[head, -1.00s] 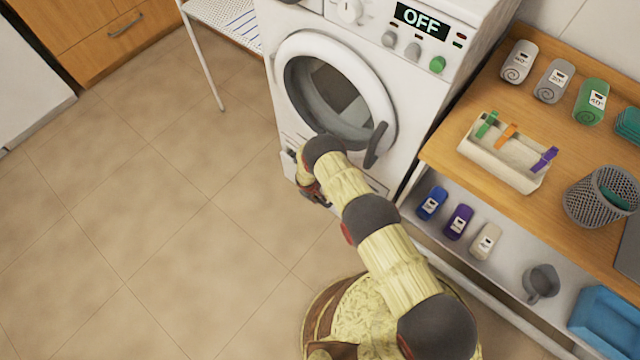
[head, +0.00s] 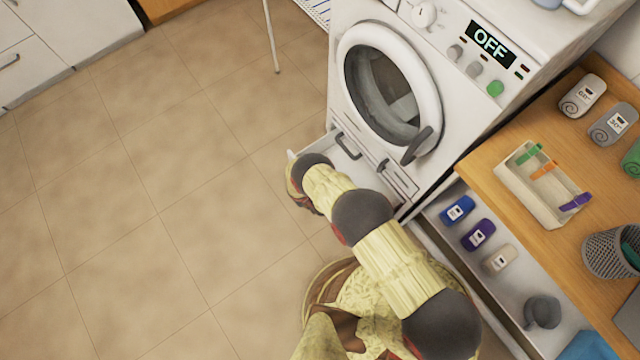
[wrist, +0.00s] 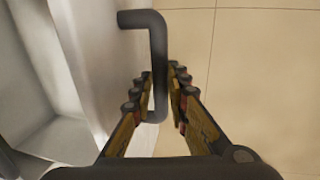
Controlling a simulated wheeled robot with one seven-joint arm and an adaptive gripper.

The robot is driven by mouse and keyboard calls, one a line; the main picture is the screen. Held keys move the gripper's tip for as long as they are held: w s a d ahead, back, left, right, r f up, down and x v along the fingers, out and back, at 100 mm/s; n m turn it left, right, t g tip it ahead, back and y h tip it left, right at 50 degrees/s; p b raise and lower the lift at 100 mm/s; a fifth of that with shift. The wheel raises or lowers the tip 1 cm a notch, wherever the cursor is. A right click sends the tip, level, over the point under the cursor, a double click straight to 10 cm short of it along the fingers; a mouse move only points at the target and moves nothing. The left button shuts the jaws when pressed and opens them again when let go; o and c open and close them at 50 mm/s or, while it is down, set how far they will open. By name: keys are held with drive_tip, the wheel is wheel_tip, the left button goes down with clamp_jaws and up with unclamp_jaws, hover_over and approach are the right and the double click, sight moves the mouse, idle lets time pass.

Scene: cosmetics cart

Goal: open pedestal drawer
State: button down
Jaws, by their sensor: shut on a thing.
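The washing machine (head: 385,90) stands at the back with its round door shut and its display reading OFF. The pedestal drawer (head: 347,168) under it stands pulled out, and its light interior shows beside my arm. In the wrist view, the drawer's white front panel (wrist: 103,55) and hollow inside are on the left. My gripper (wrist: 158,82) is shut on the drawer's dark grey bar handle (wrist: 157,40), with a finger on each side of the bar. In the head view, my gripper (head: 304,197) is at the drawer's front, and my arm hides part of the drawer.
A wooden-topped cart (head: 500,165) stands close on the right, with a clothespin box (head: 535,195), rolled towels and a mesh basket (head: 608,252). Bottles and a grey mug (head: 541,312) are on its lower shelf. The tiled floor (head: 150,190) on the left is clear.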

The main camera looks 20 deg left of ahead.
drive_tip(key=shift+s+a, duration=0.45)
drive_tip(key=shift+s, duration=0.1)
drive_tip(key=c, duration=1.7)
unclamp_jaws()
drive_tip(key=shift+r, duration=0.1)
drive_tip(key=shift+s+a+r, duration=0.25)
drive_tip(key=shift+s+r, duration=0.05)
drive_tip(key=shift+r, duration=1.6)
drive_tip(key=shift+s+a+r, duration=0.2)
drive_tip(key=shift+s+r, duration=0.1)
drive_tip(key=shift+r, duration=1.65)
drive_tip(key=shift+s+a+r, duration=0.25)
drive_tip(key=shift+s+r, duration=0.05)
drive_tip(key=shift+r, duration=1.6)
